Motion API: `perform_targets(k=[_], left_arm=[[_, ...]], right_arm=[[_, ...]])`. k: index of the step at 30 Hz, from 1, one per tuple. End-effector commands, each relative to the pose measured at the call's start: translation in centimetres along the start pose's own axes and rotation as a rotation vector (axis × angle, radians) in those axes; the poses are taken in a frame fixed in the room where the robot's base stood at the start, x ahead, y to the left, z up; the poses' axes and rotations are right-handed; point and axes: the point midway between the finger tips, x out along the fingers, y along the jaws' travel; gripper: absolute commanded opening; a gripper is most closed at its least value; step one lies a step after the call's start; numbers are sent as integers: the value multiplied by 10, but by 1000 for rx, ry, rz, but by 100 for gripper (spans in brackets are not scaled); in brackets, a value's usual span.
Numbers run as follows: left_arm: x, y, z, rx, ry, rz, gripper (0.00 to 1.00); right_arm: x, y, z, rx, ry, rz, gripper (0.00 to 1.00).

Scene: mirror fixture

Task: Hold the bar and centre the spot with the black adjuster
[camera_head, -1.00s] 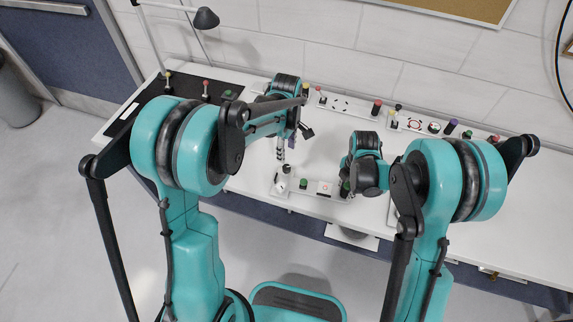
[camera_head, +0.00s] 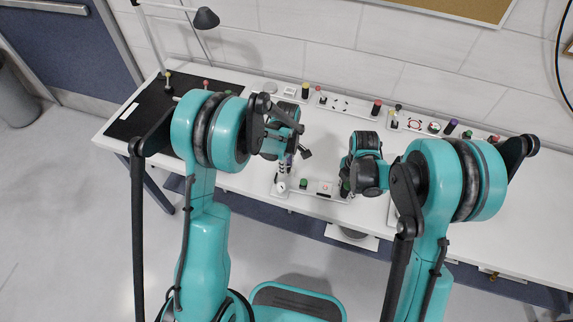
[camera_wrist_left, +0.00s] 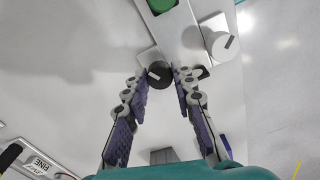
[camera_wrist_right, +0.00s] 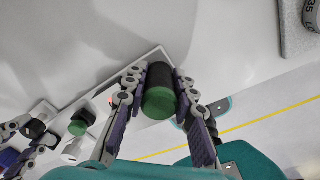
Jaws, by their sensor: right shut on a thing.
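A pale fixture bar (camera_head: 312,193) lies at the front of the table. At its right end, my right gripper (camera_wrist_right: 160,72) is shut on a black post with a green top (camera_wrist_right: 160,101). The black adjuster (camera_wrist_left: 160,72), a round knob with a light pointer line, is at the bar's other end. My left gripper (camera_wrist_left: 158,80) is open, its fingertips on either side of the adjuster; contact is not clear. A white knob (camera_wrist_left: 220,45) sits beside it, and also shows in the head view (camera_head: 281,187). A small screen with a red mark (camera_head: 325,188) is on the bar.
A green cap (camera_head: 304,183) stands on the bar between the white knob and the screen. Panels with coloured knobs (camera_head: 376,107) line the back of the table. A black mat (camera_head: 140,118) and a lamp (camera_head: 206,18) are at the left. White table shows free between the bar and panels.

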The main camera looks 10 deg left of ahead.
Motion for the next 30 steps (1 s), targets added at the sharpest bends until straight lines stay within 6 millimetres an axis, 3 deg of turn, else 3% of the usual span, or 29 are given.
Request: perform_targets(k=[14, 30], left_arm=[[0, 0, 0, 54, 0, 0, 0], [0, 0, 0, 488, 0, 0, 0]], right_arm=[[0, 0, 0, 0, 0, 0, 0], [0, 0, 0, 0, 0, 0, 0]])
